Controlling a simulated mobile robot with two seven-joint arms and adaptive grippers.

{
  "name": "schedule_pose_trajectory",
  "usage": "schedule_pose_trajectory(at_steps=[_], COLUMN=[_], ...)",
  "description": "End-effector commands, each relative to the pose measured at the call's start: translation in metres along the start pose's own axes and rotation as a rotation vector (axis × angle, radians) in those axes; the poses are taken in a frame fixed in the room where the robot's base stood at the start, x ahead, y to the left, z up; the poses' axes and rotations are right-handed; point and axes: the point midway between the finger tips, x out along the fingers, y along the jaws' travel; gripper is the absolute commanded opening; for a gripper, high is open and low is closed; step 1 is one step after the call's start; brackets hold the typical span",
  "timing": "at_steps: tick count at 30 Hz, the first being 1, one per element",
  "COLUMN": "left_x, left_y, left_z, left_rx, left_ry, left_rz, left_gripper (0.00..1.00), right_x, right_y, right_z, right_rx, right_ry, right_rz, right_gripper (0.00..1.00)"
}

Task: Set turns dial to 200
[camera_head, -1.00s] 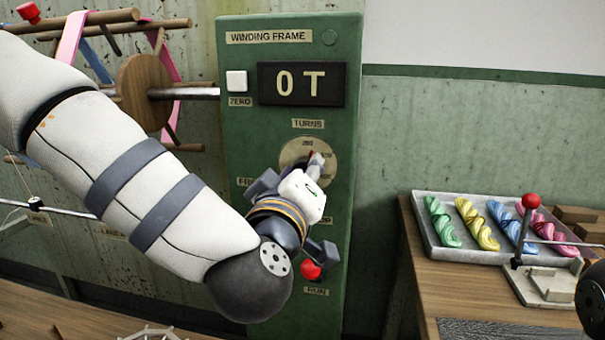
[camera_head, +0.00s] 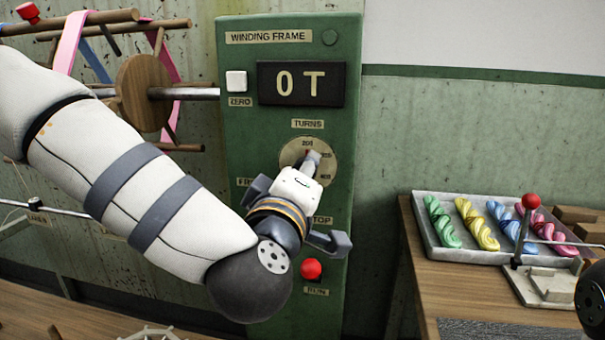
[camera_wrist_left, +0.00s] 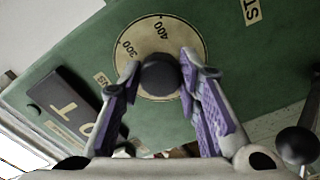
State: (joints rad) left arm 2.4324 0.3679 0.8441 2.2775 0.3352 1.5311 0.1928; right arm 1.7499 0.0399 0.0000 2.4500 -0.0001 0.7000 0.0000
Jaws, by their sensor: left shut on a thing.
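The turns dial (camera_head: 287,152) is a pale round plate on the green winding frame panel, under the TURNS label. My left gripper (camera_head: 312,159) reaches it from below. In the left wrist view, the dial plate (camera_wrist_left: 152,32) shows 300 and 400, and the gripper's purple-padded fingers (camera_wrist_left: 160,85) are shut on the dark round knob (camera_wrist_left: 160,72) at its centre. My right gripper is not in view.
The display (camera_head: 302,84) reads 0 T. A white ZERO button (camera_head: 236,81) is at its left. The red RUN knob (camera_head: 311,268) is below my left gripper. A tray (camera_head: 432,240) with coloured skeins stands on the right table.

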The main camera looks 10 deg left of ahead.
Motion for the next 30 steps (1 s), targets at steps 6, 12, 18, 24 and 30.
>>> schedule_pose_trajectory(at_steps=[6,12,18,24,30], left_x=[0.0004,0.0002,0.0000,-0.0001,0.0003], left_y=[-0.0001,0.0000,0.0001,0.0008,-0.0015], left_z=[0.0009,0.0005,0.0003,0.0000,0.0000], left_rx=[0.000,0.001,0.002,0.217,0.739], left_ry=[-0.002,-0.001,-0.001,0.000,0.000], left_rz=[0.000,0.000,0.001,0.004,0.001], left_gripper=[0.51,0.51,0.51,0.51,0.51], right_x=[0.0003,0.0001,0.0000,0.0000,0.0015], right_y=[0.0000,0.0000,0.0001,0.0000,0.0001], right_z=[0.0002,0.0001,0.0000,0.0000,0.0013], right_rx=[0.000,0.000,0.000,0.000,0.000], right_ry=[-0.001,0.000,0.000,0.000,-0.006], right_rz=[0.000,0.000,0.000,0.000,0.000], right_gripper=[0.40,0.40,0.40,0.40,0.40])
